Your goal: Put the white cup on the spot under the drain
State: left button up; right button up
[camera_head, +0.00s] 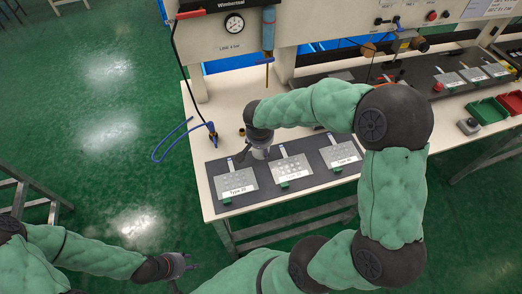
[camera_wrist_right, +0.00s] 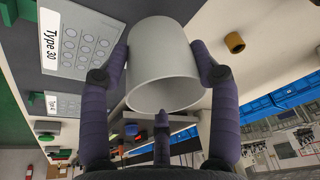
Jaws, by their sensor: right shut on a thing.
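The white cup (camera_wrist_right: 165,80) is between the dark purple fingers of my right gripper (camera_wrist_right: 163,70), which is shut on it. In the head view my right gripper (camera_head: 258,146) is over the dark mat by the keypad plates, and only a small part of the cup shows below it. A blue-bodied unit (camera_head: 268,28) with a thin brass-coloured drain stem (camera_head: 267,75) hangs from the panel above the bench, behind my right gripper. No marked spot under it can be made out. My left gripper (camera_head: 184,264) is open and empty over the floor, away from the bench.
Keypad plates with labels lie on the dark mat (camera_head: 215,168). Green (camera_head: 488,110) and red (camera_head: 511,102) bins stand at right.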

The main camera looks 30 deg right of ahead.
jog(key=shift+w+d+f, duration=0.1)
jog(key=shift+w+f, duration=0.05)
jog(key=shift+f, duration=0.05)
jog(key=shift+s+a+b+x, duration=0.15)
jog(key=shift+b+x, duration=0.15)
jog(key=shift+x, duration=0.5)
jog(key=shift+s+a+b+x, duration=0.15)
jog(key=shift+b+x, duration=0.15)
jog(key=shift+x, duration=0.45)
jog(key=shift+w+f, duration=0.1)
jog(key=shift+f, duration=0.05)
jog(key=shift+f, duration=0.1)
jog(key=o, duration=1.1)
jog(key=shift+o, duration=0.2)
